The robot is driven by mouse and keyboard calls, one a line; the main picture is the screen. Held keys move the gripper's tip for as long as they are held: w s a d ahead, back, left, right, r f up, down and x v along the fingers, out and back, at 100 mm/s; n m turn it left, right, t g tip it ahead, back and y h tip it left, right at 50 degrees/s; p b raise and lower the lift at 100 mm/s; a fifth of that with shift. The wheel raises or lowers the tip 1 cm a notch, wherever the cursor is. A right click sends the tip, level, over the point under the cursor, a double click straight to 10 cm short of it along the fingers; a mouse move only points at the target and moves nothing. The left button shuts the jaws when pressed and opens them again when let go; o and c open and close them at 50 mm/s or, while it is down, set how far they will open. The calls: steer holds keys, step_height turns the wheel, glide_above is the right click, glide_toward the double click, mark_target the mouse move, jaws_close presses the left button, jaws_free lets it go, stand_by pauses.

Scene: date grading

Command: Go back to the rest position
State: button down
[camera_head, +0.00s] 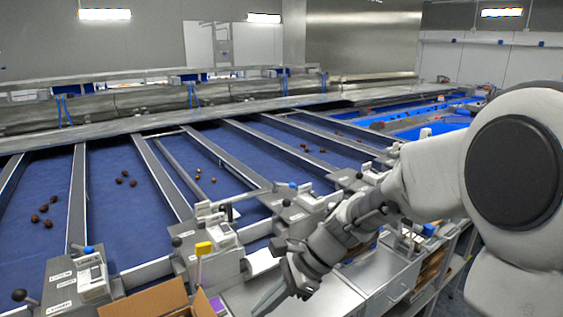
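My arm reaches in from the right and bends down over the front of the sorting line. My gripper (279,297) is at its end, low in the middle of the picture, over the grey metal counter (335,295). The gripper is seen at an angle and its fingertips run close to the bottom edge, so I cannot tell whether it is open or shut. No held object can be made out. Small brown dates (126,179) lie in loose groups on the blue belts (110,215), well beyond the gripper.
An open cardboard box (145,303) stands at the bottom left. Grey control units (77,282) with knobs line the front edge of the belts, one near a yellow item (204,248). Metal dividers (160,178) separate the lanes. Shelving with boxes (432,262) lies below the arm.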

steer(key=s+d+r+n+t+h+b, duration=0.1)
steer(key=s+d+r+n+t+h, duration=0.2)
steer(key=s+d+n, duration=0.3)
steer(key=s+d+r+n+t+h+b, duration=0.1)
steer(key=s+d+r+n+t+h, duration=0.2)
steer(key=d+n, duration=0.6)
steer(key=s+d+r+h, duration=0.1)
steer(key=s+d+h, duration=0.1)
steer(key=s, duration=0.1)
steer(key=shift+d+r+t, duration=0.2)
steer(key=shift+r+t, duration=0.15)
steer(key=shift+t, duration=0.05)
steer(key=shift+s, duration=0.15)
